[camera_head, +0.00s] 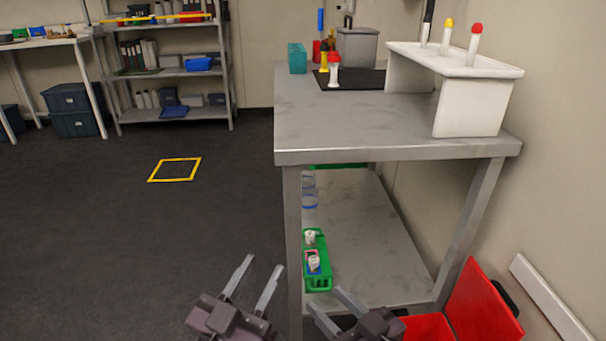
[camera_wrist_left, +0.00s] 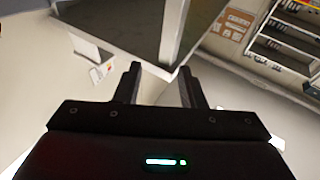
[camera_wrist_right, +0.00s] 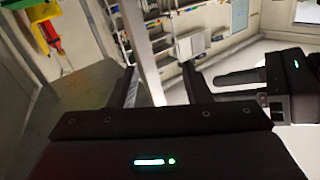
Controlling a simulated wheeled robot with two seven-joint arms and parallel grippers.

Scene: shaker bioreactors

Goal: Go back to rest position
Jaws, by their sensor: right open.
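My left gripper (camera_head: 252,277) is at the bottom middle of the head view, in front of and to the left of the metal table (camera_head: 330,127). Its two fingers are apart with nothing between them. The left wrist view also shows its fingers (camera_wrist_left: 160,88) spread and empty. My right gripper (camera_head: 330,303) is low at the table's front leg, partly cut off by the bottom edge of the head view. The right wrist view shows its fingers (camera_wrist_right: 160,85) apart and empty. My other gripper shows close by at the right of that view.
A white rack (camera_head: 455,61) with capped tubes stands on the table. The lower shelf (camera_head: 360,240) carries a green tray (camera_head: 318,279) with small white-topped items. A red bin (camera_head: 484,305) stands at the lower right. The dark floor (camera_head: 110,240) to the left is clear around a yellow square (camera_head: 175,169).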

